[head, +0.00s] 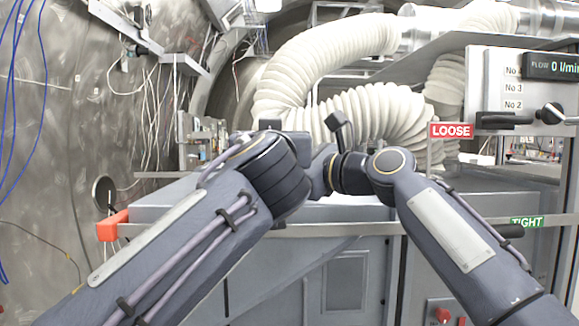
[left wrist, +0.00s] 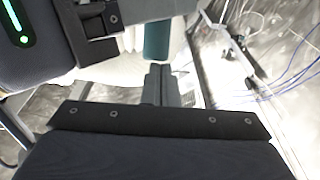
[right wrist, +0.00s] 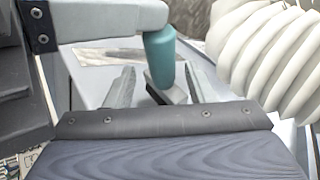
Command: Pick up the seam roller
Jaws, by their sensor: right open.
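The handle also shows in the left wrist view (left wrist: 157,40), at the fingertips. My left gripper (left wrist: 157,68) has its fingers close together and appears shut on the handle. My right gripper (right wrist: 159,70) is open, one finger on each side of the roller's lower part, and I see no clear contact. In the head view, my forearms and wrists meet in the middle and hide the roller and both fingertips.
Ribbed white ducts (head: 335,60) rise behind my wrists and show close to my right gripper. A grey cabinet (head: 345,275) stands below. A panel with levers (head: 515,95) is at right. A red-orange block (head: 112,226) is at left. Blue cables hang at far left.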

